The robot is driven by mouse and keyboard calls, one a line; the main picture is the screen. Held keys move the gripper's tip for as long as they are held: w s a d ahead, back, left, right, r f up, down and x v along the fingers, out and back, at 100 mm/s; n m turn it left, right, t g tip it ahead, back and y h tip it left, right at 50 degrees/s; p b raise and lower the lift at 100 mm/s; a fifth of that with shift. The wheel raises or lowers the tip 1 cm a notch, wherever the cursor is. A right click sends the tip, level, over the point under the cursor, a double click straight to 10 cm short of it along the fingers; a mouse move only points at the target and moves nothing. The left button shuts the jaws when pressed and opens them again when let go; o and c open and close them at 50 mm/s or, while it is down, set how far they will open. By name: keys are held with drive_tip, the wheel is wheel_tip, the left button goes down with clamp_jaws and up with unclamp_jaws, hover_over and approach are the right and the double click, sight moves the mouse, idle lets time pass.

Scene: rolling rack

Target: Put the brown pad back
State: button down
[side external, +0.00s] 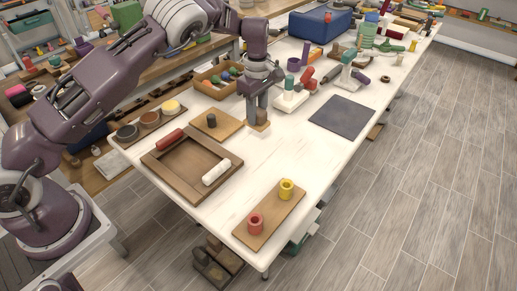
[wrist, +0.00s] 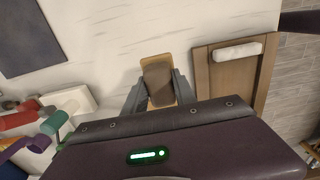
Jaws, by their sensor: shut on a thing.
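My gripper (wrist: 158,92) points down over the white table and is shut on a dark brown block (wrist: 157,80) with a tan piece under or around it; this looks like the brown pad. In the side external view, my gripper (side external: 257,112) is near the middle of the table, and the tan part (side external: 261,127) shows below the fingers. I cannot tell whether it touches the table. The fingers hide most of the brown part there.
A wooden frame tray (side external: 163,158) with a red and a white roller lies to the left. A tan board (side external: 233,130) with a dark knob is close beside my gripper. A dark grey mat (side external: 342,117) lies to the right. A board with red and yellow rings (side external: 270,218) is in front.

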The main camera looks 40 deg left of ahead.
drive_tip(key=f, duration=1)
drive_tip(key=shift+w+d, duration=0.1)
drive_tip(key=shift+d, duration=0.25)
drive_tip(key=c, duration=1)
unclamp_jaws()
